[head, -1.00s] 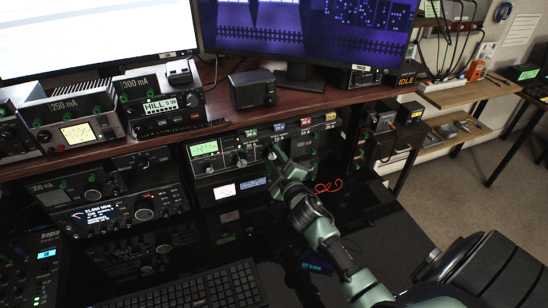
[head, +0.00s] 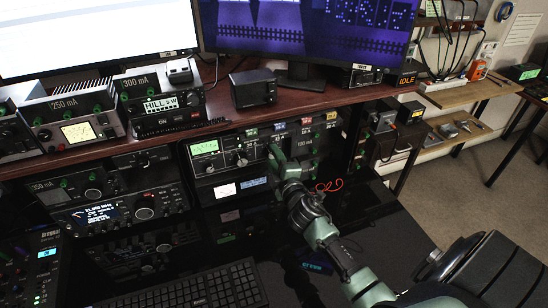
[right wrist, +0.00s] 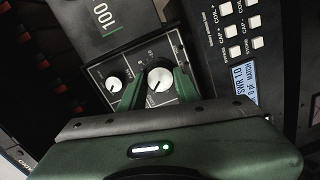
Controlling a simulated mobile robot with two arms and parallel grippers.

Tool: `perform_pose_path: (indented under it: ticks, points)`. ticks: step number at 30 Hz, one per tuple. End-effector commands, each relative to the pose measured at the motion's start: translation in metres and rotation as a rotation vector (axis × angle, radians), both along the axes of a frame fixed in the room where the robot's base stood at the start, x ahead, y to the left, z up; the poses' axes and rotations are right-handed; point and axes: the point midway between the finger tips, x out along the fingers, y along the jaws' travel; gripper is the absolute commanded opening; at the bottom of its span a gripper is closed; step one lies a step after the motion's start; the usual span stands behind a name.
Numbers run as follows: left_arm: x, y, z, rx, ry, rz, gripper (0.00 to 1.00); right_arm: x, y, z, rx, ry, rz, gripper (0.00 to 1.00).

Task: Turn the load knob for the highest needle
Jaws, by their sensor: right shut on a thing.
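The tuner (head: 215,166) is a dark box under the wooden shelf, with a green-lit meter (head: 204,147) at its left; the needle is too small to read. My right gripper (head: 274,152) is at the tuner's front panel, right of a visible knob (head: 241,161). In the right wrist view, my right gripper (right wrist: 158,88) has one finger on each side of a white-faced knob (right wrist: 159,77) and is shut on it. A smaller white-faced knob (right wrist: 114,84) lies outside the left finger. My left gripper is not in view.
A lit text display (right wrist: 244,78) and several white buttons lie right of the fingers in the right wrist view. Radios (head: 115,215) stand left of the tuner. A keyboard (head: 205,288) lies on the black desk. A red wire (head: 328,186) lies right of the gripper.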

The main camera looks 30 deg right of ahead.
Motion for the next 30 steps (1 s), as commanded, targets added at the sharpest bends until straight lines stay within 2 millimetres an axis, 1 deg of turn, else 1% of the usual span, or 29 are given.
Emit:
perform_pose_path:
  ticks: [5,6,8,9,17,20,23,30]
  points:
    - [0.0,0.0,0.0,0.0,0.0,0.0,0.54,0.0,0.001,0.0,0.001,-0.001,0.002,0.0]
    - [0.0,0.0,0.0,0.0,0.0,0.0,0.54,0.0,0.001,0.0,0.001,-0.001,0.002,0.35]
    - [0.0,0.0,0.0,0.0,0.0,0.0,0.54,0.0,0.001,0.0,0.001,-0.001,0.002,0.52]
    - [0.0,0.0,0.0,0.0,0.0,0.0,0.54,0.0,0.001,0.0,0.001,-0.001,0.002,0.54]
    - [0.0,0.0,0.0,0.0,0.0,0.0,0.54,0.0,0.0,0.0,0.002,-0.001,0.001,0.54]
    - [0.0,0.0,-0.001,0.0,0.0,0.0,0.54,-0.005,0.002,-0.001,0.002,0.0,0.0,0.54]
    - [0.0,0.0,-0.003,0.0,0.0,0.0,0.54,-0.018,0.005,-0.002,0.002,0.003,0.001,0.54]
    - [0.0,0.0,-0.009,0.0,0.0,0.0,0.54,-0.058,0.015,0.0,0.002,0.001,0.0,0.54]
